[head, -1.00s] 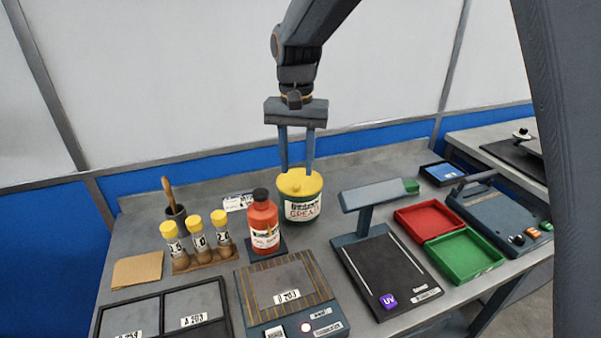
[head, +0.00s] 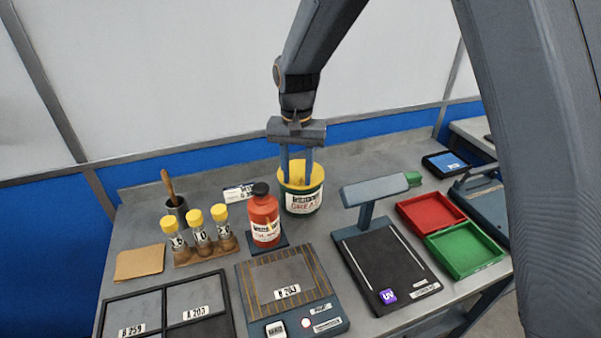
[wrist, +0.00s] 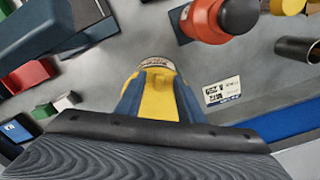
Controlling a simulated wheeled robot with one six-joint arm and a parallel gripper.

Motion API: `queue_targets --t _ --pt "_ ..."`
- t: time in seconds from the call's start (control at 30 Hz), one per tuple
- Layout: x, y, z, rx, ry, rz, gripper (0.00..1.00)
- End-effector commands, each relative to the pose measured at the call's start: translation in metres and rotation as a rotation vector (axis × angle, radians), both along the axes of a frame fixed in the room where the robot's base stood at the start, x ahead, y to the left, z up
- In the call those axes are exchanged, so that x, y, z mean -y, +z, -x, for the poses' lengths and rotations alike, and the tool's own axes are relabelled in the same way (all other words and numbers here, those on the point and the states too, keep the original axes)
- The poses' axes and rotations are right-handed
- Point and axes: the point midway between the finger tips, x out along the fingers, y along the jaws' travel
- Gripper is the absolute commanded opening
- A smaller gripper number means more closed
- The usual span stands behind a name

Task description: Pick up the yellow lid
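The yellow lid (head: 298,169) sits on the white and green grease tub (head: 303,199) near the back middle of the bench. My gripper (head: 296,180) points down over it, its two blue fingers reaching to the lid's top with a gap between them. In the wrist view, yellow lid surface (wrist: 160,98) shows between the fingers (wrist: 158,72). The lid's small knob is not clear to see behind the fingers. The fingers look as far apart as before, so my gripper is open.
A red bottle (head: 265,217) with a black cap stands close to the tub's left front. A lamp stand (head: 375,194) is to its right, with red (head: 431,214) and green (head: 465,250) trays beyond. Yellow-capped vials (head: 199,240) stand at left. Bare bench lies behind the tub.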

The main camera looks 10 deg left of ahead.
Motion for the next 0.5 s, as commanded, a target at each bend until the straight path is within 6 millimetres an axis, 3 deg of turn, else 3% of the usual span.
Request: queue_targets --t 0.2,0.4,0.5 --pt "0.0005 -0.0008 -0.0005 0.0 -0.001 0.0 0.33" --pt "0.0005 -0.0006 -0.0005 0.0 -0.001 0.0 0.0" --pt "0.0004 -0.0005 -0.0005 0.0 -0.001 0.0 0.0"
